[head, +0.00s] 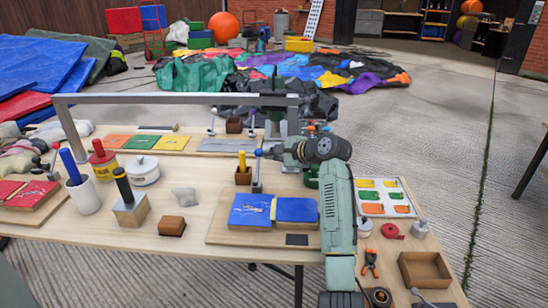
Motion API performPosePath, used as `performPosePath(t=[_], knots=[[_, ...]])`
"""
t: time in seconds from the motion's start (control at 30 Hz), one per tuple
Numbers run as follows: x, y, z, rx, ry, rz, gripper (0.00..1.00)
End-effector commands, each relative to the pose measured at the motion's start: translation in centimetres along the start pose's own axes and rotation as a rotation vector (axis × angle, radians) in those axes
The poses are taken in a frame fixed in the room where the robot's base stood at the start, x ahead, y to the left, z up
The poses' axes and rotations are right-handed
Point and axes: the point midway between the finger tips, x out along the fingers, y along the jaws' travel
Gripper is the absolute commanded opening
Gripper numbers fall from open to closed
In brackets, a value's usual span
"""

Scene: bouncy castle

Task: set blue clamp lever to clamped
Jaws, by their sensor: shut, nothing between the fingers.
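The blue clamp board (223,233) lies at the front middle of the table, with two blue sheets (296,210) on it. Its clamp lever (257,175) stands upright at the back of the board, with a small blue knob (258,152) on top. My gripper (270,154) points left, shut and empty, with its tips close to the knob's right side. I cannot tell if they touch. The clamp's lower part is small and partly hard to make out.
A wooden cup with a yellow handle (243,164) stands just left of the lever. A grey frame (175,98) spans the table behind. A tray with coloured pieces (385,196) lies right of my arm. Other clamp boards sit behind (228,145) and left (28,196).

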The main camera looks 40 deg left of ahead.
Motion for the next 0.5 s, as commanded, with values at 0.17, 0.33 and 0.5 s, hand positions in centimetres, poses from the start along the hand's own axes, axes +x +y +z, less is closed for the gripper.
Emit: performPosePath(t=[0.17,0.33,0.5], knots=[[0.00,0.00,0.00,0.000,0.000,0.000,0.00],[-0.02,0.01,0.04,-0.008,0.000,-0.007,0.00],[-0.21,-0.12,0.27,-0.035,-0.001,-0.035,0.00]])
